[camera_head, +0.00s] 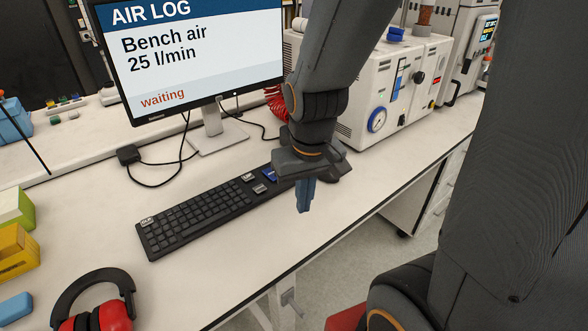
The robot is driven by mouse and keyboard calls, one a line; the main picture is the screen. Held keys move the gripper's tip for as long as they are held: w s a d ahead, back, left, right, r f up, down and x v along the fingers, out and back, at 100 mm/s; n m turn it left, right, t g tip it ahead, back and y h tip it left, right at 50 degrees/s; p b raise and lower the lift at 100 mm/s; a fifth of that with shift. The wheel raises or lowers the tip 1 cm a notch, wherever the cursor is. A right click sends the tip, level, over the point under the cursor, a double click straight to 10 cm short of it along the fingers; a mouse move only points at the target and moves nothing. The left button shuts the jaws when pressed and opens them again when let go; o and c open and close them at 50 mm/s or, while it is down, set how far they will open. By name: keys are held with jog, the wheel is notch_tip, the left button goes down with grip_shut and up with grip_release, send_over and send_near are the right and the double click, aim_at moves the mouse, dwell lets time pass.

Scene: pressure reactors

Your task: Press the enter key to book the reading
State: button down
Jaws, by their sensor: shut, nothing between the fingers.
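A black keyboard (195,212) lies on the white bench in front of the monitor. Near its right end are a blue key (270,174) and two pale grey keys, one of them here (259,188). Their labels are too small to read, so I cannot tell which is enter. My gripper (304,207) is shut and empty, pointing down, just right of the blue key in the picture. It hides the keyboard's right end; I cannot tell its height above it. The monitor (190,50) reads "AIR LOG, Bench air 25 l/min, waiting".
Red and black ear defenders (95,305) and yellow and green boxes (15,245) sit at the left. A white instrument with a gauge (365,95) stands behind my arm. Cables lie by the monitor stand (215,138). The bench front is clear right of the ear defenders.

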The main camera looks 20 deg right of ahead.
jog(key=shift+d, duration=0.1)
jog(key=w+d+r+n+t+p, duration=0.15)
jog(key=w+n, duration=0.25)
jog(key=w, duration=0.4)
jog(key=w+d+n+t+p, duration=0.3)
jog(key=w, duration=0.6)
jog(key=w+a+n+t+y+p, duration=0.2)
jog(key=w+a+n+y, duration=0.1)
jog(key=w+n, duration=0.4)
jog(key=shift+a+n+y+p, duration=0.4)
jog(key=shift+n+y, duration=0.1)
jog(key=shift+y, duration=0.3)
jog(key=shift+f, duration=0.1)
notch_tip(320, 180, down, 7)
jog(key=b, duration=0.7)
jog(key=shift+f+b, duration=0.1)
jog(key=shift+b, duration=0.3)
jog(key=shift+f+b, duration=0.45)
jog(key=shift+f, duration=0.15)
